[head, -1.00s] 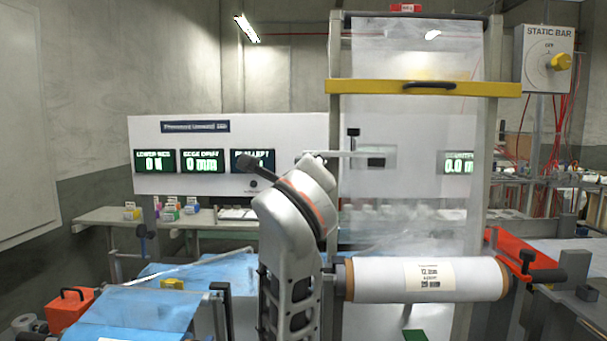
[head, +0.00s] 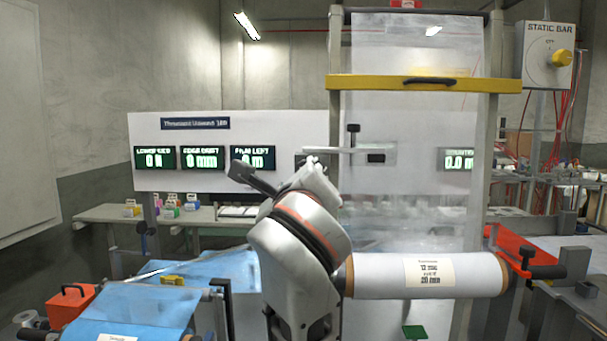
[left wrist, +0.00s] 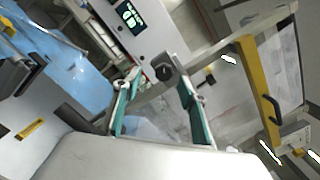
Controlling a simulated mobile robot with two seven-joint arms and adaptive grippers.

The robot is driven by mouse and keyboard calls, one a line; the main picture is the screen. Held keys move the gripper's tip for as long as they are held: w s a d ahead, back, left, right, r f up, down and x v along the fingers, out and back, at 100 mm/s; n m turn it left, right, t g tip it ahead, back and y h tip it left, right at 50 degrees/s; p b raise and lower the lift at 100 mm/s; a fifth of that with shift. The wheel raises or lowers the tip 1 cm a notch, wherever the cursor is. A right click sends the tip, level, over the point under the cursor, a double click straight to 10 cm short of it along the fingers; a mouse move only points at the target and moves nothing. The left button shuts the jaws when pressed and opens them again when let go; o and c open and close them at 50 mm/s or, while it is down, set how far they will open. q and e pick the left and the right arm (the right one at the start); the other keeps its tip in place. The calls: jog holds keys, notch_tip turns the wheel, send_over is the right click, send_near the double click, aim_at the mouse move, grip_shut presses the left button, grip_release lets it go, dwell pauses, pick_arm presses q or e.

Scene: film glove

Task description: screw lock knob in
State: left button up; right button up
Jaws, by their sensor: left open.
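A round black knob (left wrist: 164,73) sits on a grey metal post in the left wrist view. It lies between the tips of my left gripper's two teal-padded fingers. The fingers are apart, and I see no clear contact with the knob. In the head view my left gripper (head: 290,174) is at the left post of the film frame, and its fingers are hard to separate from the parts behind. I cannot make out this knob there. Another black knob (head: 353,129) stands above a horizontal grey bar (head: 355,150). My right gripper is not in view.
A white film roll (head: 430,276) lies right of my arm, with a red bracket (head: 512,249) at its right end. A yellow bar (head: 424,84) crosses the film frame. A display panel (head: 290,130) stands behind. Blue film (head: 130,312) lies low left.

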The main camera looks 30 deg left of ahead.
pick_arm(q)
jog(key=w+a+m+y, duration=0.1)
jog(key=w, duration=0.1)
jog(key=w+a+m+t+y, duration=0.1)
jog(key=w, duration=0.1)
jog(key=w+a+m+t+y, duration=0.1)
jog(key=w, duration=0.2)
jog(key=shift+w+a+r+y, duration=0.1)
jog(key=shift+a+r+y, duration=0.1)
jog(key=shift+y, duration=0.1)
dwell(0.3)
jog(key=c, duration=1.1)
